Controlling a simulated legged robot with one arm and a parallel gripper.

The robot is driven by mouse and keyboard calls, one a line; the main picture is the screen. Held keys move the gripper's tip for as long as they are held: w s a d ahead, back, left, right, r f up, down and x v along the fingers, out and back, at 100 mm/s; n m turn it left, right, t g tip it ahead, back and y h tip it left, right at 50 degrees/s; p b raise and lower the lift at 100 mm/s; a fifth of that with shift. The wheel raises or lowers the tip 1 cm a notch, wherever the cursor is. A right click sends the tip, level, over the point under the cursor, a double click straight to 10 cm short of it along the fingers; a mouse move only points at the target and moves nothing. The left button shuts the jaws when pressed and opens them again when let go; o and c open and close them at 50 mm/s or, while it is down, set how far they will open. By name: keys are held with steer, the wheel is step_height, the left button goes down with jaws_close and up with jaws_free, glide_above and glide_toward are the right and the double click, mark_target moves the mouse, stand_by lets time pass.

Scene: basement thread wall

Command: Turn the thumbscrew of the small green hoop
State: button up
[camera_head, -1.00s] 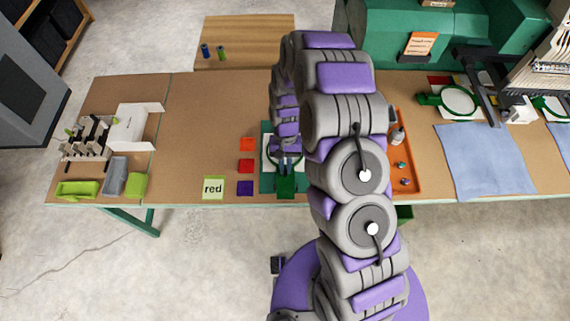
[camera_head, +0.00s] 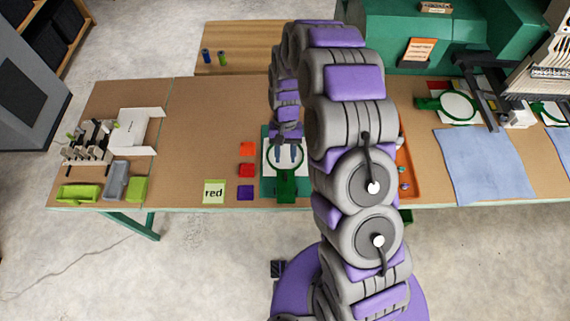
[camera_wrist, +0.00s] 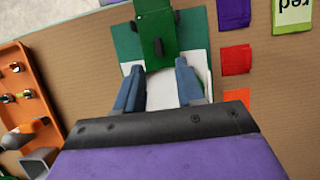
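The small green hoop (camera_head: 270,166) holds white cloth and lies on a dark green mat at the table's front edge. A green block (camera_head: 287,183) sits at the hoop's near side. In the wrist view the green block (camera_wrist: 155,22) shows small dark knobs, one a dark piece (camera_wrist: 158,47) at its hoop-side end; I cannot tell which is the thumbscrew. My gripper (camera_head: 289,154) is over the hoop, its two blue-grey fingers apart with nothing between them. The wrist hides much of the hoop.
Orange, red and purple squares (camera_head: 246,170) and a "red" note (camera_head: 214,191) lie left of the hoop. An orange tray (camera_wrist: 40,92) with small parts is on the other side. A blue cloth (camera_head: 483,165) lies farther right. The table's middle left is clear.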

steer(key=v, duration=1)
steer(key=shift+w+r+p, duration=0.2)
steer(key=shift+r+p, duration=0.15)
steer(key=s+d+r+t+b, duration=0.1)
steer(key=s+d+r, duration=0.2)
steer(key=s+r, duration=0.4)
steer(key=s+d+r+t+b, duration=0.1)
steer(key=s+d+r, duration=0.3)
steer(key=s+r, duration=0.3)
steer(key=s+d+b, duration=0.2)
steer(key=s+d, duration=0.2)
steer(key=s, duration=1.4)
steer(key=shift+s+d+f+n+t, duration=0.15)
steer(key=shift+s+f+n+t, duration=0.15)
steer(key=shift+f+t, duration=0.1)
